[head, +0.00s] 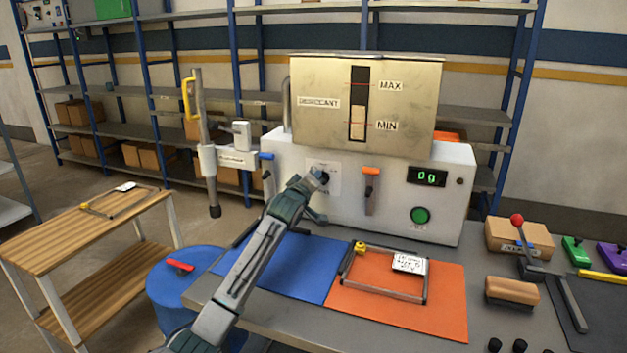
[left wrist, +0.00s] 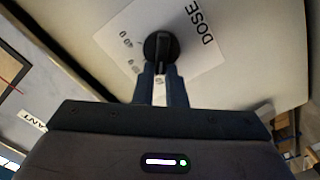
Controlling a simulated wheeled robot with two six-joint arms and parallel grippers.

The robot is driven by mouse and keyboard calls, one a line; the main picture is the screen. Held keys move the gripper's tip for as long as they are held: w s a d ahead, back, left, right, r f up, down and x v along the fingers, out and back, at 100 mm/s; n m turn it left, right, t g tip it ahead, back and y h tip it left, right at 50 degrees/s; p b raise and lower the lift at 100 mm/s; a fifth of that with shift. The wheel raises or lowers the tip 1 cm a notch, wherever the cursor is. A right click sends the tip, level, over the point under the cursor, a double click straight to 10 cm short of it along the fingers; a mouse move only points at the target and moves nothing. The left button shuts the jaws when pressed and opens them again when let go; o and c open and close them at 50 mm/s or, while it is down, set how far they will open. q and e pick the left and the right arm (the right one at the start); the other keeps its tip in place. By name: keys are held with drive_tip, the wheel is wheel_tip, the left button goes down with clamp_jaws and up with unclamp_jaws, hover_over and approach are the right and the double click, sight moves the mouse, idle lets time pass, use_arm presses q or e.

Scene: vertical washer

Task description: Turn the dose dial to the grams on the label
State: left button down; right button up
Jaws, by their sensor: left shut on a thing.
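The dose dial (left wrist: 160,48) is a round black knob on a white plate marked DOSE (left wrist: 205,28) on the front of the white machine (head: 395,190). My left gripper (head: 322,178) is at the dial, and in the left wrist view its two fingers (left wrist: 159,75) are shut on the knob. The green display (head: 427,177) reads 0 g. A white label (head: 409,264) with handwriting lies on a wire frame on the orange mat; its text is not legible. My right gripper does not show.
The desiccant hopper (head: 400,105) sits on top of the machine. An orange-handled lever (head: 371,180) and a green button (head: 420,215) are right of the dial. Blue (head: 310,275) and orange (head: 450,300) mats lie in front. A red-knobbed lever press (head: 530,250) stands at right.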

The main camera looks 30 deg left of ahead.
use_arm(q)
drive_tip(key=c, duration=1.5)
unclamp_jaws()
